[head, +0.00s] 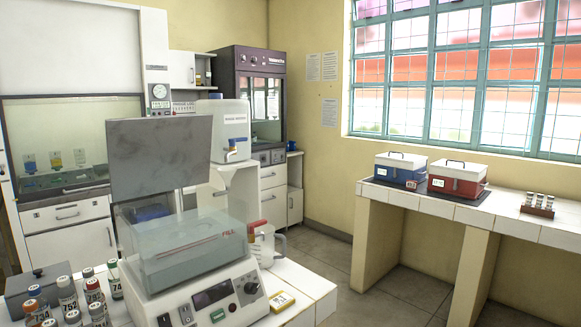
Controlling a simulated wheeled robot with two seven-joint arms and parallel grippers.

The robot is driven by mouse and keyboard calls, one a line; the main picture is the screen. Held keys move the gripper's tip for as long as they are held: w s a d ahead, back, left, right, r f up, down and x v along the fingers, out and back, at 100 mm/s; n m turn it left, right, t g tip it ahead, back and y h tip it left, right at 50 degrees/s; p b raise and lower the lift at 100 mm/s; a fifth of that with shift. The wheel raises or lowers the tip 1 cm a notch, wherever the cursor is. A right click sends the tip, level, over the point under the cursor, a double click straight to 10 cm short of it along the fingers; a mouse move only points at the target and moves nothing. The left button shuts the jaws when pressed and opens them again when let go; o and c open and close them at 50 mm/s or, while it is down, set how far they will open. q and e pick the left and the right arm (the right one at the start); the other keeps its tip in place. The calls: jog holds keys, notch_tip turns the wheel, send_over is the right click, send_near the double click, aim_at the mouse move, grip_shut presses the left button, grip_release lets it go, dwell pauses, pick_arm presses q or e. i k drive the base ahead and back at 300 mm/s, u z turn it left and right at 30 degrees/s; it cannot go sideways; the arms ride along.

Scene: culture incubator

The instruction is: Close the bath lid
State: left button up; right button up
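The water bath (218,296) stands on the white bench at the lower left, with a knob, a dark display and switches on its front panel. Its clear tank (188,255) holds liquid and has a red "FILL" mark on the wall. The bath lid (160,158) is a grey, smudged flat panel. It stands raised, nearly upright, above the back of the tank, so the tank is open at the top. The lid's hinge and any handle cannot be made out. Neither of my grippers is in view.
Several capped bottles (68,295) and a dark grey box (38,285) crowd the bench left of the bath. A clear jug (264,245) and a yellow device (282,302) are at its right. Blue (400,170) and red (457,180) boxes sit on the far right counter.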

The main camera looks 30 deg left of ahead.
aim_at(147, 155)
jog(key=z, duration=0.05)
jog(key=i, duration=4.25)
jog(key=u, duration=2.9)
jog(key=i, duration=2.6)
jog(key=u, duration=3.25)
